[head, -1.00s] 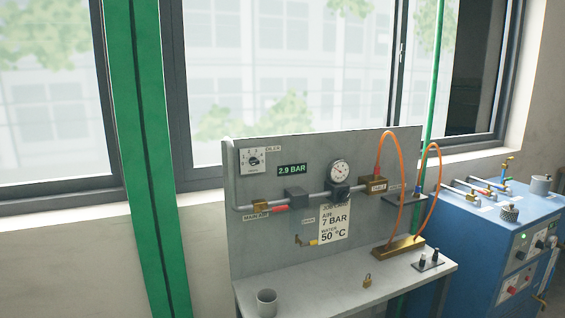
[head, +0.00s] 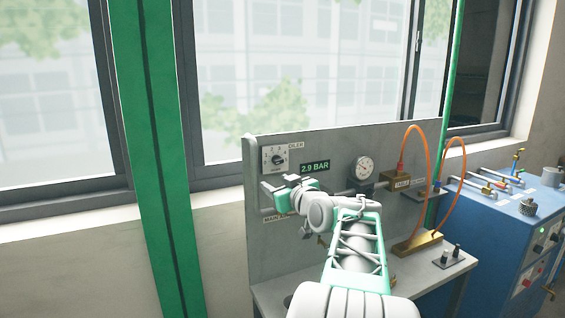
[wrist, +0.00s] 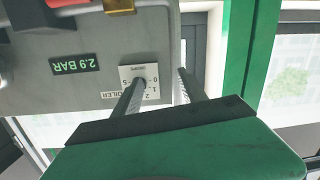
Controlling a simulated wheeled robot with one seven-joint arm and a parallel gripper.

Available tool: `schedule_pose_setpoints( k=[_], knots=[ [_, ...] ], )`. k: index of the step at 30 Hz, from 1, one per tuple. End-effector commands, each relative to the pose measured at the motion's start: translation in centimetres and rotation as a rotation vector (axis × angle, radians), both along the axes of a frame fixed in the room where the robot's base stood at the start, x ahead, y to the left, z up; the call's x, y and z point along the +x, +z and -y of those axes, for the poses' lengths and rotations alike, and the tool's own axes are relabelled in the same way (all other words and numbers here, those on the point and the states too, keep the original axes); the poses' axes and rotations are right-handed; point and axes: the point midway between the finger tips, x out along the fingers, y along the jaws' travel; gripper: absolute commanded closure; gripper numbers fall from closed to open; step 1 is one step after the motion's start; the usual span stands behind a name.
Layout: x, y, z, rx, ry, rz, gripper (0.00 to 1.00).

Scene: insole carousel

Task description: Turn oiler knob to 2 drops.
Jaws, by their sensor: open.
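The oiler knob (head: 276,158) is a small dark dial on a white numbered plate at the upper left of the grey panel. Its pointer setting is too small to read. In the wrist view the oiler plate (wrist: 151,74) appears upside down, and a finger covers part of it and hides most of the knob. My gripper (head: 268,197) is open and empty, just below the oiler plate in the head view. In the wrist view my gripper (wrist: 161,77) has one finger over the plate and the other past the panel's edge.
A 2.9 BAR display (head: 315,167) sits right of the oiler. A gauge (head: 363,169), brass blocks and orange hoses (head: 407,150) are farther right. A green post (head: 150,150) stands left of the panel. A blue cabinet (head: 500,220) is at the right.

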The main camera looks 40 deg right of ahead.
Motion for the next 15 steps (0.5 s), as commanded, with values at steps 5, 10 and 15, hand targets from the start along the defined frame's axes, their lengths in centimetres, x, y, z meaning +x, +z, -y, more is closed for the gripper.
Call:
schedule_pose_setpoints(
  k=[5,10,15],
  knots=[
    [-1.5,3.0,4.5,-0.052,-0.042,0.105,0.51],
    [1.3,3.3,5.1,-0.051,-0.039,0.105,0.51],
    [4.3,3.3,5.9,-0.052,-0.040,0.105,0.51]
  ],
)
